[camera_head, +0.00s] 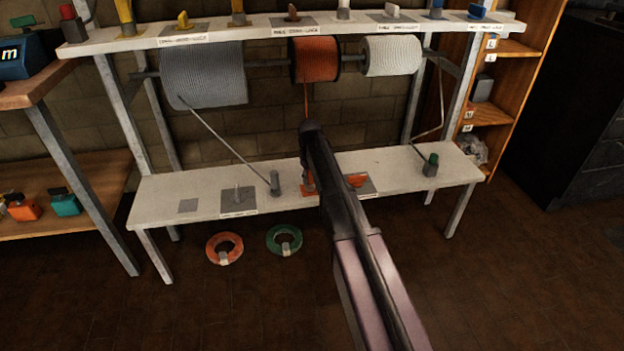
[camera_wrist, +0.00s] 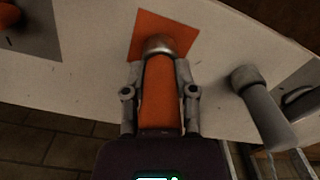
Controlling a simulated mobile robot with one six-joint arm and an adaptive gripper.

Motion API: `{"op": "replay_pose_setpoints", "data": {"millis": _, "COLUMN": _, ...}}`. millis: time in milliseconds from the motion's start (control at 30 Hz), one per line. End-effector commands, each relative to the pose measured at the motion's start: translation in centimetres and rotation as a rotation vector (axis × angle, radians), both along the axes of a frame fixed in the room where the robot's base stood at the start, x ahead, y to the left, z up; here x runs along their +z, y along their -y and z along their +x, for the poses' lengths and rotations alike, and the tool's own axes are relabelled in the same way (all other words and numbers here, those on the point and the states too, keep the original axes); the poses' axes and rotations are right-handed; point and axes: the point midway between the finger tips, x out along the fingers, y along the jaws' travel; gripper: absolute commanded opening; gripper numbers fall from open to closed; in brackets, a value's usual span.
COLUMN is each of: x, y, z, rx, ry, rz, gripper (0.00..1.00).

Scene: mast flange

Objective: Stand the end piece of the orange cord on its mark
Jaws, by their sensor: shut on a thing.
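The orange end piece (camera_wrist: 160,100) has a rounded metal end and is held between both fingers of my gripper (camera_wrist: 159,78) in the wrist view. The orange square mark (camera_wrist: 184,38) lies on the pale shelf around that metal end. I cannot tell whether the end piece touches the mark. In the head view, the orange cord (camera_head: 307,101) runs down from the orange spool (camera_head: 316,62) behind my arm. A sliver of the orange mark (camera_head: 305,189) shows beside my arm, which hides most of the grip.
A grey end piece (camera_head: 275,183) stands left of the mark; it also shows in the wrist view (camera_wrist: 262,108). An orange-topped piece (camera_head: 357,180) sits on a grey pad to the right. A green-topped block (camera_head: 431,166) stands farther right. Two rings lie on the floor.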

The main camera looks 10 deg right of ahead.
Motion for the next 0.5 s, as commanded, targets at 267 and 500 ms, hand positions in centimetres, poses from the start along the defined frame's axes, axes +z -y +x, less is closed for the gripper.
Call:
{"op": "replay_pose_setpoints", "data": {"millis": 267, "x": -0.32, "y": -0.02, "z": 0.00, "rx": 0.000, "ry": 0.000, "rz": 0.000, "gripper": 0.63}}
{"op": "replay_pose_setpoints", "data": {"millis": 500, "x": -0.32, "y": -0.04, "z": 0.01, "rx": 0.000, "ry": 0.000, "rz": 0.000, "gripper": 0.71}}
